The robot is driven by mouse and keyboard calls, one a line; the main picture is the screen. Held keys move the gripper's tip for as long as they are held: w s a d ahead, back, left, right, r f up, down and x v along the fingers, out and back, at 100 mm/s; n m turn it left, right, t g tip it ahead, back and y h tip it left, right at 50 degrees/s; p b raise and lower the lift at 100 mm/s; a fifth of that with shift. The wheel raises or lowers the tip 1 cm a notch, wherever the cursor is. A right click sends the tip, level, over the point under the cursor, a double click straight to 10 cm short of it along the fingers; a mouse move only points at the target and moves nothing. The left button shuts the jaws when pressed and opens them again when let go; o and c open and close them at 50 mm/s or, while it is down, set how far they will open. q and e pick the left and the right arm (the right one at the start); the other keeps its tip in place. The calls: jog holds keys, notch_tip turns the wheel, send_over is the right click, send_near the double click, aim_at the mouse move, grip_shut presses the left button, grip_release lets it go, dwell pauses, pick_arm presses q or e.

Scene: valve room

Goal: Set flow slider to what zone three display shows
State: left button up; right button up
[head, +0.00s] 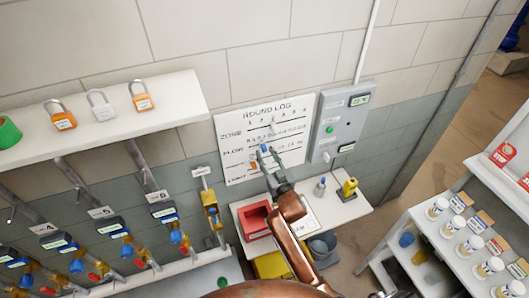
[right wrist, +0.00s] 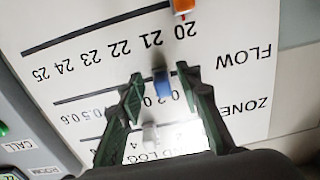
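The white round log board (head: 240,118) hangs on the wall with three slider rows. The blue flow slider (right wrist: 162,82) sits on the middle row near its low end; its exact value is partly hidden. It also shows in the head view (head: 264,148). My right gripper (right wrist: 164,78) is open at the board, one finger on each side of the blue slider, with visible gaps. In the head view my right gripper (head: 266,156) covers part of the board. Small displays hang under pipes marked 4, 5 and 6; I cannot identify a zone three display. My left gripper is out of view.
A white slider (right wrist: 150,134) and an orange slider (right wrist: 183,6) sit on the neighbouring rows. A grey panel (head: 340,118) with a green button is right of the board. Below are a small table (head: 345,208) and a red bin (head: 255,220).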

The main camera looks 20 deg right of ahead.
jog(key=s, duration=1)
jog(key=shift+d, duration=0.15)
jog(key=shift+s, duration=0.1)
